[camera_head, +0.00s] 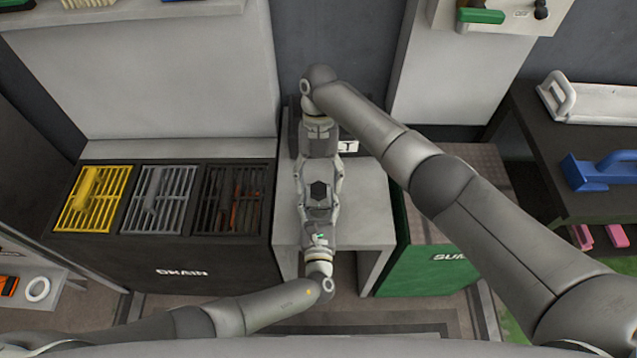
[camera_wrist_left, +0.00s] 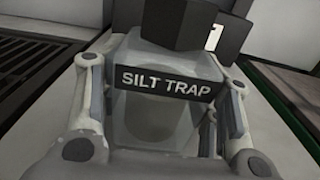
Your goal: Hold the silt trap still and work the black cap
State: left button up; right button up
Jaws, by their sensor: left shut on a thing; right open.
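The silt trap is a pale, translucent box with a black label reading SILT TRAP, seen large in the left wrist view (camera_wrist_left: 155,125). Its black cap (camera_wrist_left: 186,26) is on top; in the head view the cap (camera_head: 319,190) is a dark hexagon. My left gripper (camera_head: 320,206) is shut on the silt trap, one finger on each side. My right gripper (camera_head: 320,178) comes from the far side, open, with its fingers on either side of the cap's area. I cannot tell whether they touch the cap. Most of the trap is hidden between the grippers in the head view.
The trap is over a light grey stand (camera_head: 364,215). Left is a dark drain bench with yellow (camera_head: 93,198), grey (camera_head: 158,198) and dark grates. Right is a green sump box (camera_head: 430,268). A dark table with a blue tool (camera_head: 603,170) is further right.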

aim_at(316, 187)
jog(key=shift+r, duration=0.35)
jog(key=m+y, duration=0.2)
jog(key=m, duration=0.3)
jog(key=shift+m, duration=0.3)
jog(key=m+t+y, duration=0.1)
jog(key=m, duration=0.2)
jog(key=m+t+y, duration=0.1)
jog(key=m, duration=0.2)
jog(key=shift+a, duration=0.1)
jog(key=m+t, duration=0.1)
jog(key=m, duration=0.2)
jog(key=m+t, duration=0.1)
jog(key=m, duration=0.2)
jog(key=shift+w+m+t, duration=0.15)
jog(key=shift+m+t, duration=0.15)
jog(key=m+t, duration=0.2)
jog(key=m, duration=0.3)
jog(key=shift+m, duration=0.4)
jog(key=shift+f, duration=0.15)
jog(key=shift+f, duration=1.9)
